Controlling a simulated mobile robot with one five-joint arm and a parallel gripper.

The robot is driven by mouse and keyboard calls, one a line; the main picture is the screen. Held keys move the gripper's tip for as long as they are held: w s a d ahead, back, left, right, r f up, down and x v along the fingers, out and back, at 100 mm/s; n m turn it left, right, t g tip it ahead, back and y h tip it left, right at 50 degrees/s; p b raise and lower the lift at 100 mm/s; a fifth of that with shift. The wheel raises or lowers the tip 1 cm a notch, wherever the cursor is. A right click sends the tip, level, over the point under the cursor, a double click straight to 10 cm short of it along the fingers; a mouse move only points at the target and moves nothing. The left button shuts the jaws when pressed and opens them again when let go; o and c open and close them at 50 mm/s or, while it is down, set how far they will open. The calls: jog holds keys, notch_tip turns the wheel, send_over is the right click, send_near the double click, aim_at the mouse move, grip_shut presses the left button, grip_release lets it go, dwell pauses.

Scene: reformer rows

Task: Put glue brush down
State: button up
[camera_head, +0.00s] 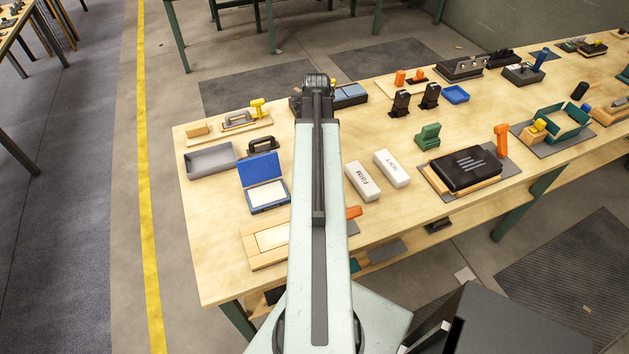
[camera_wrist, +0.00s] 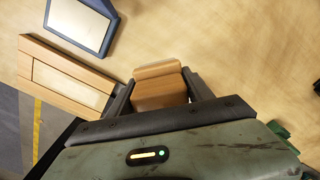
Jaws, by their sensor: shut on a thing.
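My gripper (camera_wrist: 160,88) shows in the wrist view, shut on a wood-coloured block with a paler strip along its far end. This looks like the glue brush (camera_wrist: 160,93), and its lower part is hidden by the gripper body. The brush is over bare tabletop, to the right of a wooden tray. I cannot tell whether it touches the table. In the head view my arm hides the gripper. A small orange piece (camera_head: 354,212) shows just right of my arm there; I cannot tell what it belongs to.
The wooden tray (camera_head: 262,243) also shows in the wrist view (camera_wrist: 62,80). An open blue case (camera_head: 252,170) lies beyond it. Two white blocks (camera_head: 362,181) (camera_head: 392,169) stand right of my arm. A black pad on a wooden base (camera_head: 432,180) is farther right.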

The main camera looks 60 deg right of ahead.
jog(key=shift+f+b, duration=0.4)
notch_tip(320, 180, down, 10)
jog(key=b, duration=0.9)
jog(key=shift+r+b, duration=0.2)
jog(key=shift+b, duration=0.1)
jog(key=shift+r, duration=0.25)
jog(key=shift+f, duration=0.25)
jog(key=o, duration=1.3)
jog(key=shift+r, duration=0.1)
notch_tip(320, 180, up, 13)
jog(key=p, duration=1.2)
jog(key=shift+a+f+p, duration=0.1)
jog(key=shift+f+p, duration=0.1)
jog(key=shift+p, duration=0.2)
jog(key=shift+f, duration=0.1)
